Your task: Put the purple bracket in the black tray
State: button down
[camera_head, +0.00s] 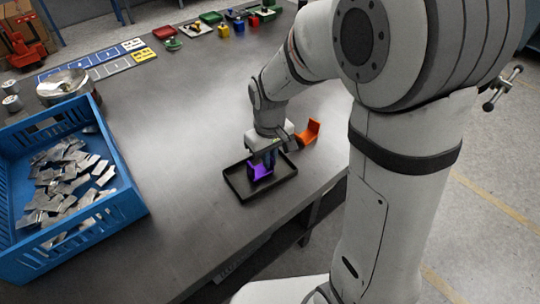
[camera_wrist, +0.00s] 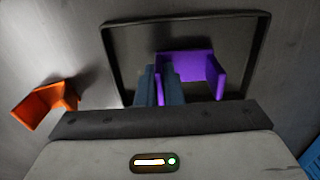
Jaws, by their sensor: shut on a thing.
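The purple bracket (camera_head: 262,171) is within the outline of the black tray (camera_head: 242,196) in the head view. My gripper (camera_head: 268,158) points down over the tray and is shut on one wall of the bracket. In the wrist view, the bracket (camera_wrist: 190,65) shows between and beside the dark fingers (camera_wrist: 160,84), inside the rim of the tray (camera_wrist: 190,18). I cannot tell whether the bracket touches the tray floor.
An orange bracket (camera_head: 308,132) stands on the table (camera_head: 185,150) just outside the tray; it also shows in the wrist view (camera_wrist: 45,103). A blue crate (camera_head: 125,205) with metal pieces is at the left. Small coloured parts (camera_head: 238,25) lie at the far end.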

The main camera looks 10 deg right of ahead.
jog(key=c, duration=1.5)
grip_release()
jog(key=shift+r, duration=0.1)
jog(key=shift+s+r+p, duration=0.1)
jog(key=shift+r+p, duration=2.7)
jog(key=shift+r, duration=0.65)
jog(key=s+d+r+m+t+p, duration=0.1)
jog(key=s+d+r+m, duration=0.4)
jog(key=s+d+r, duration=0.5)
jog(key=s+t, duration=0.1)
jog(key=s, duration=0.2)
jog(key=shift+s+r+m+t, duration=0.15)
jog(key=shift+r+m+t, duration=0.05)
jog(key=shift+m+t, duration=0.1)
